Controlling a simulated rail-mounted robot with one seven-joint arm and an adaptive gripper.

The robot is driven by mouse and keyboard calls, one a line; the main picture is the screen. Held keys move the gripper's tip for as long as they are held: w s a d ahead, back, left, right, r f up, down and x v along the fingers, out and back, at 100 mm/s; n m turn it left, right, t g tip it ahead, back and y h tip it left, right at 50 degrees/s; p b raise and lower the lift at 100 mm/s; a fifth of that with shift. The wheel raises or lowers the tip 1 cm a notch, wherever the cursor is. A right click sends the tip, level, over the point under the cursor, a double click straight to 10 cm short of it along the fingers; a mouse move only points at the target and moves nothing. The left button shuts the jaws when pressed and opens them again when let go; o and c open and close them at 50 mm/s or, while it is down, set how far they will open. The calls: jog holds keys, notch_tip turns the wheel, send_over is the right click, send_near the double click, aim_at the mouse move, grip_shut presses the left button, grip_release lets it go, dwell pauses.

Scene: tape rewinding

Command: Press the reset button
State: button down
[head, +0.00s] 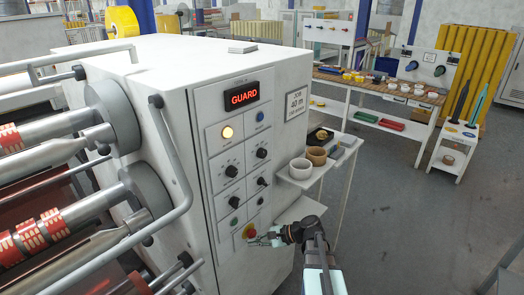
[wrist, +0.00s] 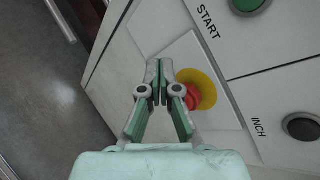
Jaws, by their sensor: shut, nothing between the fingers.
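The white control panel (head: 230,190) is on the machine's front side. A small blue button (head: 260,117) sits near its top, beside a lit amber lamp (head: 228,132); their labels are too small to read, so I cannot confirm which is reset. My gripper (head: 260,240) is low at the panel, by a red mushroom button (head: 250,234) on a yellow disc, well below the blue button. In the wrist view my gripper (wrist: 160,82) is shut and empty. The red button (wrist: 192,98) is just right of its fingers, partly hidden; I cannot tell whether they touch.
The display (head: 244,95) reads GUARD in red. A green START button (wrist: 250,4) and a dark INCH button (wrist: 302,127) are near my gripper. Rollers and a rail (head: 170,165) stick out at left.

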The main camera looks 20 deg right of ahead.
jog(key=w+d+r+m+t+y+p, duration=0.1)
jog(key=w+d+r+m+t+y, duration=0.2)
jog(key=r, duration=1.1)
jog(key=m+t+y+p, duration=0.2)
jog(key=m+t+y, duration=0.2)
send_near(261, 117)
jog(key=s+a+f, duration=0.2)
jog(key=a+f, duration=0.2)
jog(key=f, duration=0.1)
jog(key=s+d+r+m+y, duration=0.1)
jog(key=s+d+r+y, duration=0.2)
jog(key=r, duration=0.5)
jog(key=shift+s+y, duration=0.25)
jog(key=shift+y, duration=0.05)
jog(key=shift+w, duration=0.15)
jog(key=w+a, duration=0.4)
jog(key=w, duration=0.3)
jog(key=shift+w, duration=0.3)
jog(key=shift+w, duration=0.1)
jog(key=shift+w+a, duration=0.15)
jog(key=shift+w, duration=0.15)
